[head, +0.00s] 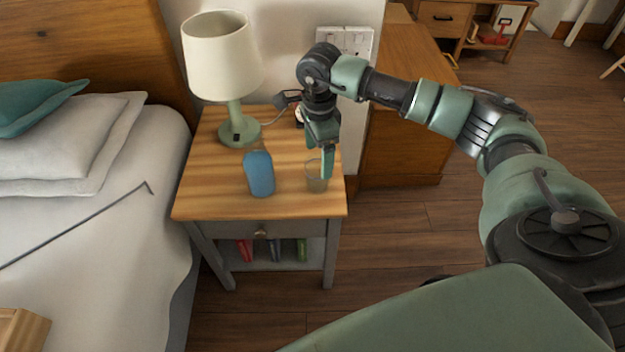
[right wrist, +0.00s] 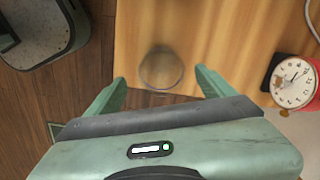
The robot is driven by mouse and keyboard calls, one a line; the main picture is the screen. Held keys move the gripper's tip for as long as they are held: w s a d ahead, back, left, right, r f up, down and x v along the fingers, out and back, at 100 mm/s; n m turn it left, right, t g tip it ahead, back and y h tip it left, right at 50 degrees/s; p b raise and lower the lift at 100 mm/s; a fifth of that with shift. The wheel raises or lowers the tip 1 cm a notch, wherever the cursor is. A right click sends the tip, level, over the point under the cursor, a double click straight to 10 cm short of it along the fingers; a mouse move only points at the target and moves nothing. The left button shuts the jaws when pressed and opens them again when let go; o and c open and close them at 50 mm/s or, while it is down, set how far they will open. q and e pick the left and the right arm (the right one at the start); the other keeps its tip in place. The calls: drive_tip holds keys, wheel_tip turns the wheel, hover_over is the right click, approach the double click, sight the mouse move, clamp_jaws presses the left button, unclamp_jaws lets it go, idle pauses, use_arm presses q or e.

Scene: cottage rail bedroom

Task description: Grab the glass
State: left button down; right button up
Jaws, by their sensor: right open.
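The clear glass (head: 316,183) stands upright on the wooden top of the nightstand (head: 215,190), near its right edge. It also shows from above as a see-through round shape in the right wrist view (right wrist: 161,69). My right gripper (head: 328,172) points down at the glass, and its fingers partly cover the glass in the head view. In the right wrist view my right gripper (right wrist: 161,80) is open, with the glass lying ahead between the line of its two fingertips. Nothing is held. Contact with the glass cannot be told. My left gripper is not in view.
A blue vessel (head: 259,174) stands left of the glass. A lamp (head: 239,128) stands at the back left of the nightstand. A red alarm clock (right wrist: 292,82) is near the gripper. The bed (head: 80,215) is at left and a wooden desk (head: 400,150) at right.

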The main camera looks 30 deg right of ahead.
wheel_tip(320, 180, down, 8)
drive_tip(key=shift+w+r, duration=0.1)
drive_tip(key=shift+r, duration=0.2)
drive_tip(key=c, duration=1.6)
